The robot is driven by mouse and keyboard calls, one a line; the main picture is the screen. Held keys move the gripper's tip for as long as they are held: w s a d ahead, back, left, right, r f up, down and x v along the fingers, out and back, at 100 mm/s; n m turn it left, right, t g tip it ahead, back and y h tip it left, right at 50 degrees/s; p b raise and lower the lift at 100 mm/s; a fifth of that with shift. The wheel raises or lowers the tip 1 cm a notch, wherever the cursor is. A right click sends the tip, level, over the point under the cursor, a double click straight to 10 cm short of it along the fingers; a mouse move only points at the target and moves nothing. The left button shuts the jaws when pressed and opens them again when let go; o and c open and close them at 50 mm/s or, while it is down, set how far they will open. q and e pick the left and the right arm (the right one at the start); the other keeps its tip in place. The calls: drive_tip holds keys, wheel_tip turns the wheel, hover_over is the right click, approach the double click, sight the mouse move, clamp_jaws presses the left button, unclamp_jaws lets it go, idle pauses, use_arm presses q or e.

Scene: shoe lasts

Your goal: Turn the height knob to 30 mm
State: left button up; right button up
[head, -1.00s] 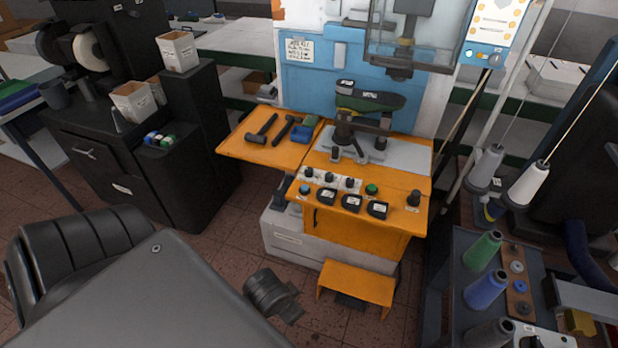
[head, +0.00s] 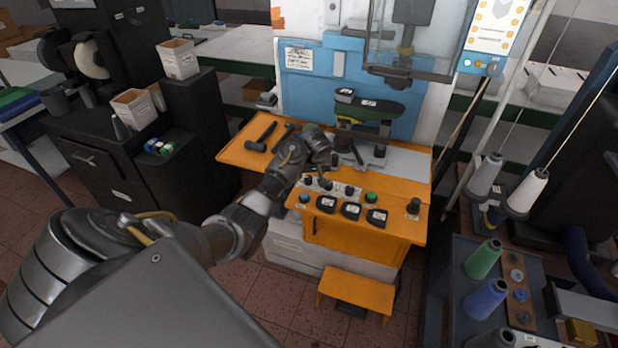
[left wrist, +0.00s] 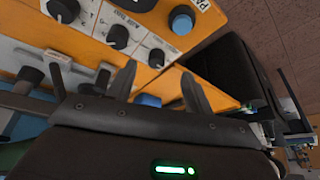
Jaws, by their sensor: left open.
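A pale strip with several small black knobs (head: 329,187) runs along the back of the orange control panel. In the left wrist view three black knobs with dial marks show: one at the top left (left wrist: 63,10), a middle one (left wrist: 117,37) and one at right (left wrist: 156,59). Their labels are too small or cut off to tell which is the height knob, or its setting. My left gripper (head: 318,168) is above the panel's back left, close to the strip. In the wrist view its open fingers (left wrist: 158,74) are empty, apart from the knobs. My right gripper is not in view.
On the orange side table lie hammers (head: 262,138). A green shoe last (head: 366,107) is on the blue machine behind the panel. A green button (head: 371,197) and black buttons (head: 351,210) sit in front of the strip. A thread-spool cart (head: 465,250) stands at right.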

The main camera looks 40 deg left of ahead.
sight(308, 178)
use_arm(q)
drive_tip(key=shift+n, duration=0.5)
drive_tip(key=w+a+f, duration=0.1)
drive_tip(key=f, duration=0.1)
drive_tip(key=w+a+f+b, duration=0.1)
drive_tip(key=a+f, duration=0.1)
drive_tip(key=w+a+f, duration=0.1)
drive_tip(key=w+f, duration=0.1)
drive_tip(key=shift+a+f, duration=0.15)
drive_tip(key=shift+f, duration=0.25)
drive_tip(key=shift+w+a+f, duration=0.2)
drive_tip(key=shift+f, duration=0.25)
drive_tip(key=c, duration=1)
